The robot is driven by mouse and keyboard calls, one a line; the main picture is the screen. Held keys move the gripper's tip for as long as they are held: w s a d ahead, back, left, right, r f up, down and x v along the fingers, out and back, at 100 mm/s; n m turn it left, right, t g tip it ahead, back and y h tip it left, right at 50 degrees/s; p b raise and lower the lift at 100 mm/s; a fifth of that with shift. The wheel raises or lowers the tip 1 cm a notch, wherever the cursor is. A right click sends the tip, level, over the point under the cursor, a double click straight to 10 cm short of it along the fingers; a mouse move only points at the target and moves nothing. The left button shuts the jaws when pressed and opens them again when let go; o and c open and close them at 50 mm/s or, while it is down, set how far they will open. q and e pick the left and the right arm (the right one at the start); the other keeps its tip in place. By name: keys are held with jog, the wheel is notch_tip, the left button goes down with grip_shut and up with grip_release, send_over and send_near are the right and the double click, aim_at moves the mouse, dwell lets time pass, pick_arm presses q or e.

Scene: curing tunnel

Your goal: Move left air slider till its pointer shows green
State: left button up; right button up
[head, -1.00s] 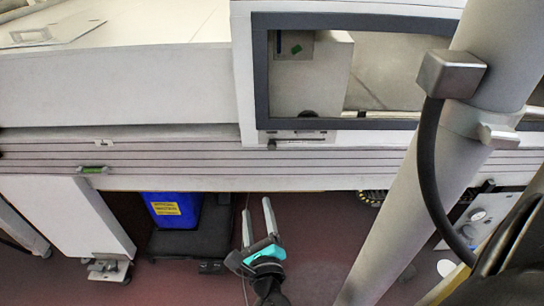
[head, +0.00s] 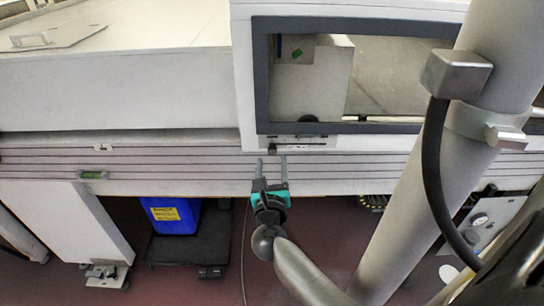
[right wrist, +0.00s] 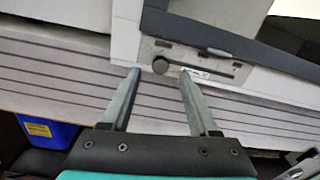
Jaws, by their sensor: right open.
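The air slider is a grey plate (head: 305,142) with a dark slot, set below the framed window. Its dark round knob (head: 272,149) is at the left end of the slot. In the right wrist view the knob (right wrist: 160,65) lies just beyond and between the fingertips, and the slot plate (right wrist: 208,70) runs off to the right. My right gripper (head: 271,159) is open, its fingers pointing up at the knob; I cannot tell whether they touch it. A small green mark (head: 297,53) shows inside the window; no pointer is clearly readable. My left gripper is out of view.
A ribbed rail (head: 180,160) runs along the front, with a green level vial (head: 93,175) at left. A blue bin (head: 172,215) stands below. A thick grey pipe (head: 400,210) with a black cable slants across the right side.

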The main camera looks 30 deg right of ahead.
aim_at(272, 153)
jog(key=shift+x, duration=1.9)
grip_shut()
